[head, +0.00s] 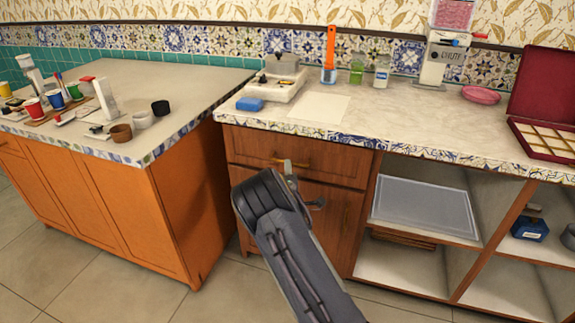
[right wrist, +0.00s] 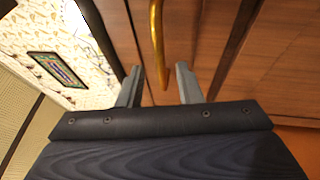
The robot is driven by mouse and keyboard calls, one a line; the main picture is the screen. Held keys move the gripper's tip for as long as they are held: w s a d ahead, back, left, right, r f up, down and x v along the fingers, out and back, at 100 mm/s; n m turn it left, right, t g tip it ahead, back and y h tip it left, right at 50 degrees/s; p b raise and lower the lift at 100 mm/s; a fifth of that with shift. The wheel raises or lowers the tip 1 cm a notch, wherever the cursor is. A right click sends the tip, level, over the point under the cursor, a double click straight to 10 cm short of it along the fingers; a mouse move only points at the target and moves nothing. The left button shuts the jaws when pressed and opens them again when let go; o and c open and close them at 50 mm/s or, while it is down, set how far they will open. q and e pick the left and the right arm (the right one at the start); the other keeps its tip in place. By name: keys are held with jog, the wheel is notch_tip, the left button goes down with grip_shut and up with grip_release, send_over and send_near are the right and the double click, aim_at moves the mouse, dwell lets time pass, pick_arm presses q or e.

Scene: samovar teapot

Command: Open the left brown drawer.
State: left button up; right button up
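The brown wooden drawer (head: 337,164) is shut, at the top of the cabinet under the counter in the head view. Its brass handle (head: 284,161) is a horizontal bar; part of it is hidden by my gripper. My right gripper (head: 289,166) is at the drawer front, by the right part of the handle. In the right wrist view its two fingers (right wrist: 158,80) are apart, with the end of the brass handle (right wrist: 156,40) between the fingertips; gaps show on both sides. My left gripper is not in view.
A wooden door (head: 340,215) lies below the drawer. Open shelves (head: 400,268) are to the right. An orange cabinet (head: 185,200) with a cluttered countertop (head: 150,85) stands to the left. Floor tiles (head: 225,290) are clear in front.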

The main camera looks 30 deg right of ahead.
jog(key=shift+x, duration=2.2)
grip_shut()
